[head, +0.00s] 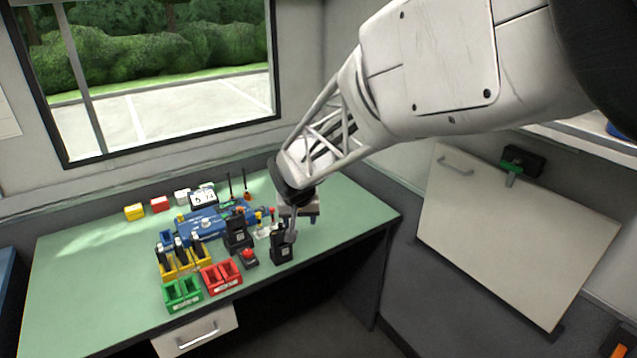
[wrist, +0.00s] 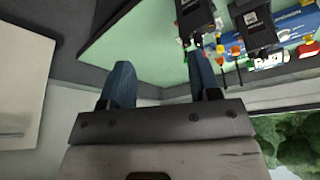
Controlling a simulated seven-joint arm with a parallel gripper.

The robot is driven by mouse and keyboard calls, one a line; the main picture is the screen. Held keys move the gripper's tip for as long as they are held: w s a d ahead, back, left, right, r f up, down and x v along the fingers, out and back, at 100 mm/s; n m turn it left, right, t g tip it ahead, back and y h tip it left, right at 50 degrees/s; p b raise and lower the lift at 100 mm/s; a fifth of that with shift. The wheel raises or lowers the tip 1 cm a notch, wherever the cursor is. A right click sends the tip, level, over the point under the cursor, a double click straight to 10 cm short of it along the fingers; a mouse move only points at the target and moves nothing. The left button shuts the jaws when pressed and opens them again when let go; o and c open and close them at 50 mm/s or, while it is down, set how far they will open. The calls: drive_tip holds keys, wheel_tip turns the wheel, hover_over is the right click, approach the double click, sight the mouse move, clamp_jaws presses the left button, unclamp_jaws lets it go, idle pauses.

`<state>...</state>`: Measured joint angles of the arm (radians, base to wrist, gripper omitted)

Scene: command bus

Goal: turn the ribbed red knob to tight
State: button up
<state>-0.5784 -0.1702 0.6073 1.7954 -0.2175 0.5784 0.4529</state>
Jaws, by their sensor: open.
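A small red knob-like part (head: 248,253) sits on a low black box near the front of the green desk; its ribs are too small to make out. Another small red top (head: 272,210) stands among little coloured parts farther back, and I cannot tell which is the ribbed knob. Red parts also show at the upper right of the wrist view (wrist: 303,50). My gripper (head: 292,232) hangs over the desk's right part, near a black handset. In the wrist view my gripper (wrist: 163,80) has its two blue-grey fingers wide apart with nothing between them.
A black handset (head: 282,247) stands by my gripper. Red bins (head: 221,278), green bins (head: 182,294), a yellow rack (head: 183,265) and a blue unit (head: 200,228) crowd the desk's middle. The desk's left (head: 85,285) is clear. A wall panel (head: 510,235) with a green-handled latch stands at right.

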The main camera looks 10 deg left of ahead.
drive_tip(key=n, duration=0.1)
approach(247, 252)
drive_tip(key=shift+d+f+y, duration=0.3)
drive_tip(key=shift+f+y, duration=0.1)
drive_tip(key=shift+f, duration=0.1)
drive_tip(key=shift+w+f, duration=0.1)
drive_tip(key=shift+f, duration=0.05)
drive_tip(key=shift+x, duration=3.75)
drive_tip(key=c, duration=0.9)
drive_tip(key=shift+c, duration=0.2)
